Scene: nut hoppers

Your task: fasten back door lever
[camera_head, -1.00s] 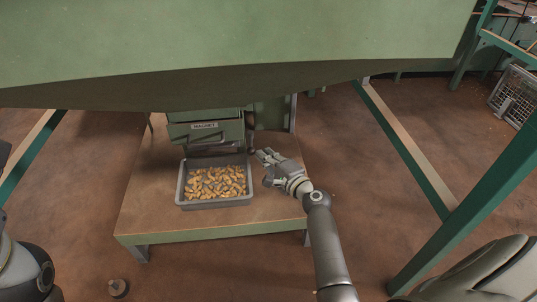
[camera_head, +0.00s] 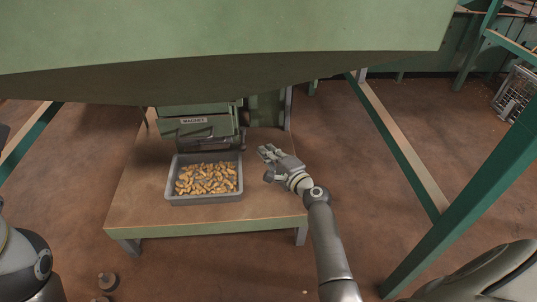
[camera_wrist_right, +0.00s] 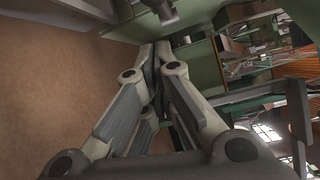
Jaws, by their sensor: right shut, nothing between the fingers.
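The lever (camera_head: 242,139) looks like a small dark upright part at the right side of the green hopper outlet (camera_head: 197,132); its details are too small to tell. My right gripper (camera_head: 264,152) is just right of the lever, apart from it, over the table. Its fingers are together and empty; they also show closed in the right wrist view (camera_wrist_right: 156,55). A grey rounded metal part shows above the fingertips in the wrist view (camera_wrist_right: 162,10). My left gripper is not in view.
A grey tray (camera_head: 205,200) of nuts stands on the wooden table (camera_head: 150,213) below the outlet. The big green hopper body (camera_head: 220,40) overhangs the table. Green frame posts (camera_head: 455,200) stand at the right. The table's front right is clear.

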